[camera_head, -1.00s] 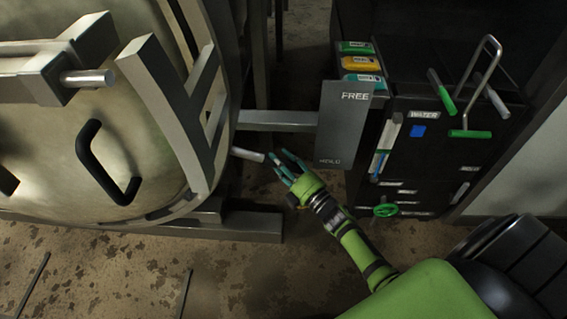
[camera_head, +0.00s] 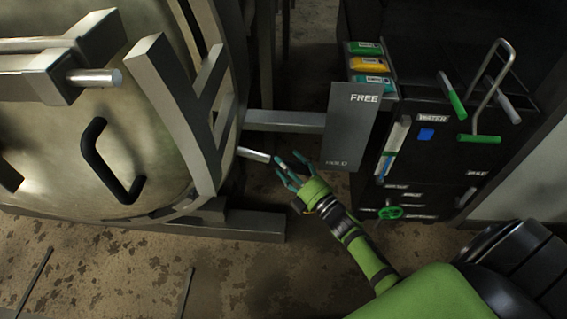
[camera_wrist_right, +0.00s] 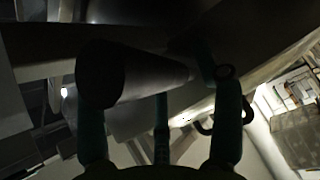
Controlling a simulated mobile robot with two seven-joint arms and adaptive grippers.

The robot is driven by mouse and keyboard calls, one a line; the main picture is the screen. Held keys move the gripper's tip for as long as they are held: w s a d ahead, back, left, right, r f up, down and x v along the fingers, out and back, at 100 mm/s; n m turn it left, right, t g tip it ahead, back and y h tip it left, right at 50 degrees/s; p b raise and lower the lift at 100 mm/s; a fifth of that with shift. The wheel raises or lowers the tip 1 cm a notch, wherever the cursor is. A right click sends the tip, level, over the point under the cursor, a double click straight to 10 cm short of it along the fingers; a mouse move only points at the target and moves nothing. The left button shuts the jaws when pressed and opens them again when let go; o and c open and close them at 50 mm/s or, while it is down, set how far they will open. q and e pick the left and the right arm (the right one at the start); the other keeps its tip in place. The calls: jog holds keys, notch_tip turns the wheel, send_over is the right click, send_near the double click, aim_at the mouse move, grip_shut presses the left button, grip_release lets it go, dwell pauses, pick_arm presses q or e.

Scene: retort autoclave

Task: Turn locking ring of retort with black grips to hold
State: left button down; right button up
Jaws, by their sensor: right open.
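The retort's round door (camera_head: 150,60) fills the left of the head view, with a black grip (camera_head: 100,165) on its face. A grey locking ring (camera_head: 175,105) surrounds it, with a short pale bar (camera_head: 254,155) sticking out on its right. My right gripper (camera_head: 286,166) is open just right of that bar's tip, seemingly a little apart. In the right wrist view a dark cylinder (camera_wrist_right: 110,75), probably that bar, lies in front of the spread fingers of the gripper (camera_wrist_right: 160,105). A grey sign plate (camera_head: 352,125) reads FREE at top and HOLD at bottom. My left gripper is not in view.
A black cabinet (camera_head: 450,165) with a WATER label, green-handled levers (camera_head: 480,138) and a green valve wheel (camera_head: 390,212) stands right of the sign. A metal arm (camera_head: 285,121) joins the sign to the retort. The stained floor (camera_head: 110,270) is mostly clear, with thin rods.

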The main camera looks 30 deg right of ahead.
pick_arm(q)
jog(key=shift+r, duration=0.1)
pick_arm(e)
jog(key=v, duration=1.1)
jog(key=shift+a, duration=0.25)
jog(key=shift+s, duration=0.1)
